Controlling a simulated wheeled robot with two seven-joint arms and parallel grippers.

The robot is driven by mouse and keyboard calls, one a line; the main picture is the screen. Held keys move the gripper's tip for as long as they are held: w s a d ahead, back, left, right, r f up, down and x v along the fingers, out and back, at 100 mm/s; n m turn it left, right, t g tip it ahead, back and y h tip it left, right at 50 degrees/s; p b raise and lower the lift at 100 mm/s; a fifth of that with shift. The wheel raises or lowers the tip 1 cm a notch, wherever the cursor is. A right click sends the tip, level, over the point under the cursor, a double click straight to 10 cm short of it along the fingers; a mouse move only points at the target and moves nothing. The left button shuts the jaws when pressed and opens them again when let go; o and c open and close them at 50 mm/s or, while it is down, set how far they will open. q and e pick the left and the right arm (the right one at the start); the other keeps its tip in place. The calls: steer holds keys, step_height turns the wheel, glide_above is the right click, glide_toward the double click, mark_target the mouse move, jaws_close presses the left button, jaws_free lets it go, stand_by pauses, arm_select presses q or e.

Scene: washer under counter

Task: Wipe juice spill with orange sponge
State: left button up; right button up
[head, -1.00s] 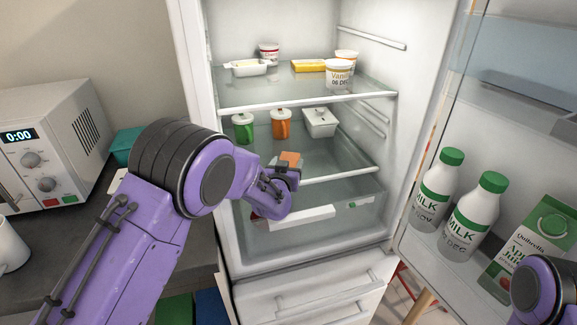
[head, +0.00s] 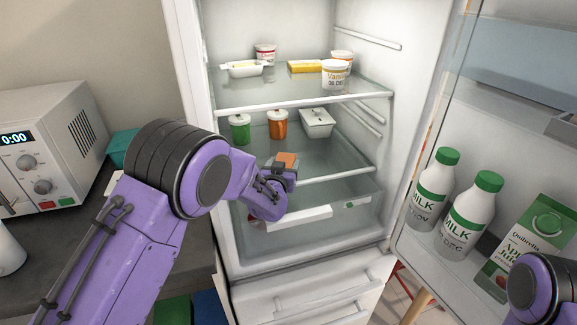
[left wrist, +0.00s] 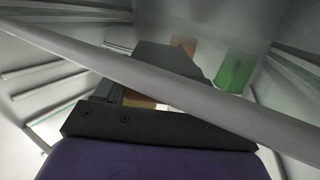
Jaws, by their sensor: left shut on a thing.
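The orange sponge (head: 287,159) is at the tips of my left gripper (head: 283,167), inside the open fridge around the middle glass shelf (head: 332,154). My left gripper is shut on the sponge, and its dark fingers cover much of it. In the left wrist view part of the sponge (left wrist: 139,99) shows behind the dark gripper body, and the pale shelf edge (left wrist: 190,88) crosses in front. I cannot make out any juice spill. Whether the sponge touches the shelf cannot be told. My right gripper is out of view; only part of my right arm shows at lower right.
A green jar (head: 240,129), an orange jar (head: 278,125) and a white container (head: 318,123) stand behind the sponge. The upper shelf (head: 300,103) is close above. A clear drawer (head: 335,215) is below. Milk bottles (head: 467,212) and a juice carton (head: 528,240) fill the door.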

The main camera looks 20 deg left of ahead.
arm_select(q)
steer(key=shift+s+a, duration=0.45)
steer(key=shift+a, duration=0.25)
steer(key=shift+r, duration=0.15)
step_height(320, 180, up, 3)
steer(key=p, duration=0.3)
